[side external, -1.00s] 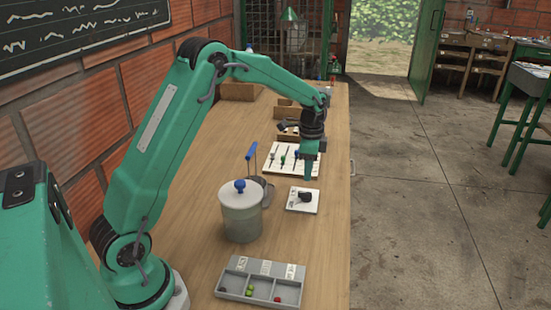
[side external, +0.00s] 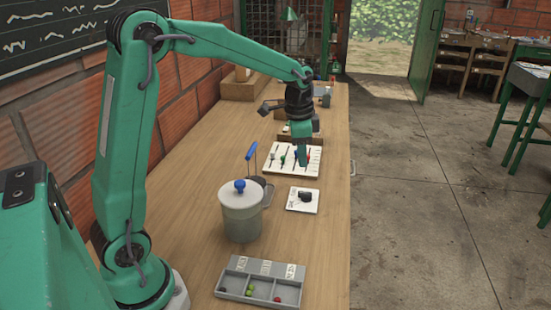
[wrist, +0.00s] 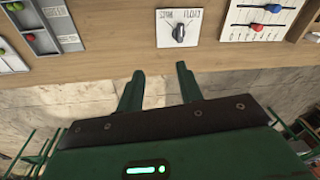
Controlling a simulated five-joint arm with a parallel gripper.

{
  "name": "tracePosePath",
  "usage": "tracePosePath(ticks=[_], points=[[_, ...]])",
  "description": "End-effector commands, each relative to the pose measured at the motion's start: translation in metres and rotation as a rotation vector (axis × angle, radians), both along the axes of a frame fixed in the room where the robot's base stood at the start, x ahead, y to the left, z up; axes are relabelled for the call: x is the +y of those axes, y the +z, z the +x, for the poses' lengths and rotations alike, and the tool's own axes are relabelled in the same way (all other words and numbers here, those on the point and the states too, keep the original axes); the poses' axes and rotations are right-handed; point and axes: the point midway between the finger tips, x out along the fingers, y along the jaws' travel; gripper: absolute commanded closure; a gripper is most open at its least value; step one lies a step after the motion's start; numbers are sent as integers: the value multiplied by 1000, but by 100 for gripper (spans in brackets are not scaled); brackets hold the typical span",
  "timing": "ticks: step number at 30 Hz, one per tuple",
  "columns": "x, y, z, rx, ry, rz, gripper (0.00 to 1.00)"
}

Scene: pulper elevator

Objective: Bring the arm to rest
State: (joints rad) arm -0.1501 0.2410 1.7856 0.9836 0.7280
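My gripper (side external: 303,162) points down in front of the white slider panel (side external: 309,168) in the side view and hides part of it. In the wrist view its two green fingers (wrist: 160,78) stand apart with nothing between them. A white plate (side external: 297,207) with a dark rotary knob (side external: 305,197) lies on the bench nearer the camera. The knob (wrist: 180,33) also shows in the wrist view, apart from the fingers. My arm is bent, with its elbow high at the left.
A lidded canister (side external: 241,222) with a blue knob stands on the wooden bench (side external: 190,190). A grey compartment tray (side external: 262,266) holding small beads lies at the front. A blue-handled tool (side external: 252,152) is behind the canister. The bench's right edge borders open concrete floor.

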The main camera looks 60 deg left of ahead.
Motion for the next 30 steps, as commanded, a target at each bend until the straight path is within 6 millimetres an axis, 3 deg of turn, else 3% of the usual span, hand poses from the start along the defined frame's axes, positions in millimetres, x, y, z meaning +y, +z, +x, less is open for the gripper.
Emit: tracePosePath(ticks=[6,15,30], points=[[-16,32,-36,-65,90,-10,64],[-35,59,-88,-148,216,-40,64],[-58,71,-175,-281,419,-121,64]])
